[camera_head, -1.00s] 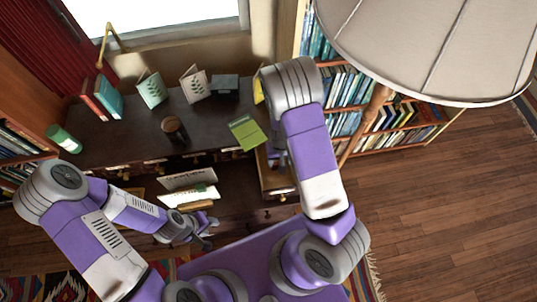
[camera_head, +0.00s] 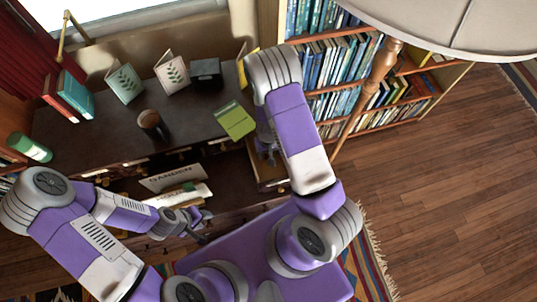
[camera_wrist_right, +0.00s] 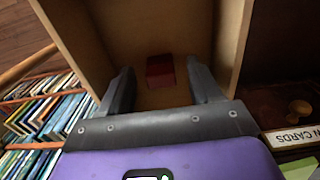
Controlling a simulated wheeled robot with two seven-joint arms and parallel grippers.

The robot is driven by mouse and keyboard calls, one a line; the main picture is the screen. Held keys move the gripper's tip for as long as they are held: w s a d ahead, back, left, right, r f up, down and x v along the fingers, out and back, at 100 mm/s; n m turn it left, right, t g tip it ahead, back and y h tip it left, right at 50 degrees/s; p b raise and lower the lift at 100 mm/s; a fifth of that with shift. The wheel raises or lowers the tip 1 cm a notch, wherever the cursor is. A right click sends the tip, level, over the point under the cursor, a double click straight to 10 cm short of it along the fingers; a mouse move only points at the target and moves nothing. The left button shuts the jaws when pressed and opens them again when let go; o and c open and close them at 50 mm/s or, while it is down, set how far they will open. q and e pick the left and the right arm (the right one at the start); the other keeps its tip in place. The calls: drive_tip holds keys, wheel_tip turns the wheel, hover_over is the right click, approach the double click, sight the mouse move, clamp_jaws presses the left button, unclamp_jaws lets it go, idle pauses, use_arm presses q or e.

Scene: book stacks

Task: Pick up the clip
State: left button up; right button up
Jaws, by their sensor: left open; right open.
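A small dark red block-like object (camera_wrist_right: 160,70), which may be the clip, lies on the floor of an open wooden drawer (camera_wrist_right: 120,25). My right gripper (camera_wrist_right: 158,82) is open in the right wrist view, its two fingers pointing into the drawer on either side of the red object, apart from it. In the head view the drawer (camera_head: 270,185) sticks out from the desk, and my right arm mostly hides it and the red object. My left gripper (camera_head: 206,222) is open and empty in front of the desk.
The desk (camera_head: 90,130) bears a brown mug (camera_head: 152,125), a green booklet (camera_head: 235,120), standing cards (camera_head: 124,83) and a dark box (camera_head: 206,72). A lamp (camera_head: 460,25) and bookshelf (camera_head: 340,70) stand right of it. Wooden floor at right is free.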

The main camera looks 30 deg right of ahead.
drive_tip(key=shift+f, duration=0.7)
drive_tip(key=c, duration=1)
